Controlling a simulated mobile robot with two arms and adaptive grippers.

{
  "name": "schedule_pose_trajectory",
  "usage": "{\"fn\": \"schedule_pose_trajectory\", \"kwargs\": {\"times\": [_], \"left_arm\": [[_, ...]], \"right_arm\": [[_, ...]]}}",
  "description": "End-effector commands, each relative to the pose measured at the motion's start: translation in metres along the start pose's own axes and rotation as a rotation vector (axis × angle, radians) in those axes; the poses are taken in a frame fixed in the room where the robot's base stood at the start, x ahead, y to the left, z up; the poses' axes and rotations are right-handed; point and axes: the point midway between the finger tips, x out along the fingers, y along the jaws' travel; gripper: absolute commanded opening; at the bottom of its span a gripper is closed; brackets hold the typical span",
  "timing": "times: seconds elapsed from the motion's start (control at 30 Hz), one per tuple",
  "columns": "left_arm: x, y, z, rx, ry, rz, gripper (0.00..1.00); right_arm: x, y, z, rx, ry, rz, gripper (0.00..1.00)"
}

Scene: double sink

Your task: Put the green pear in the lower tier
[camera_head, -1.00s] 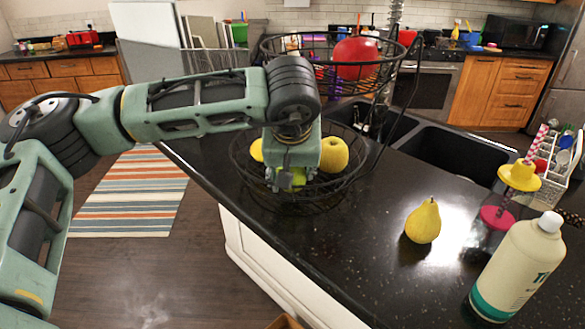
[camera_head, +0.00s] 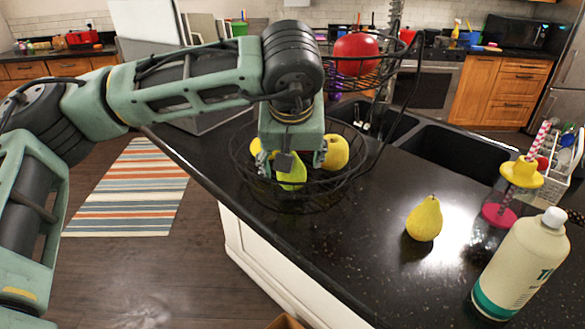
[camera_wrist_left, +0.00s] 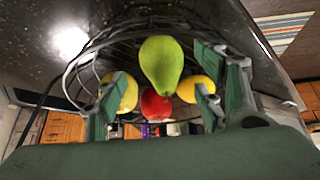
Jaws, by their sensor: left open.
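The green pear (camera_head: 292,172) rests in the lower tier (camera_head: 345,180) of a black wire basket, near its front side. It also shows in the left wrist view (camera_wrist_left: 161,66), in front of the fingers. My left gripper (camera_head: 292,163) is open just above and behind the pear, its fingers (camera_wrist_left: 158,95) spread apart. Whether a finger still touches the pear cannot be told. A yellow apple (camera_head: 335,152) and another yellow fruit (camera_head: 256,147), partly hidden by my gripper, lie in the same tier. My right gripper does not show.
The upper tier (camera_head: 388,70) holds a red fruit (camera_head: 356,54) and overhangs behind my left arm. A yellow pear (camera_head: 424,219) and a white bottle (camera_head: 523,265) stand on the black counter at right. The double sink (camera_head: 450,155) lies behind.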

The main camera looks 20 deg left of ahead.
Motion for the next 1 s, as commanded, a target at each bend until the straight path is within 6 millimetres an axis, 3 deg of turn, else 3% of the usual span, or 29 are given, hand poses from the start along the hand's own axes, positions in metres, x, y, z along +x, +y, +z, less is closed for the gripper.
{"fn": "schedule_pose_trajectory", "kwargs": {"times": [0.2, 0.4, 1.0], "left_arm": [[-0.046, 0.000, 0.000, 0.001, 0.004, 0.001, 0.63], [-0.072, 0.000, 0.000, 0.001, 0.002, 0.000, 0.63], [-0.078, 0.000, 0.000, 0.001, 0.000, 0.000, 0.63]], "right_arm": [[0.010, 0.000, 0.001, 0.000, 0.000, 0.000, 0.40], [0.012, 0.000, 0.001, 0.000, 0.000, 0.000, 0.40], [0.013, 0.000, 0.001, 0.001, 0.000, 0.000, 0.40]]}}
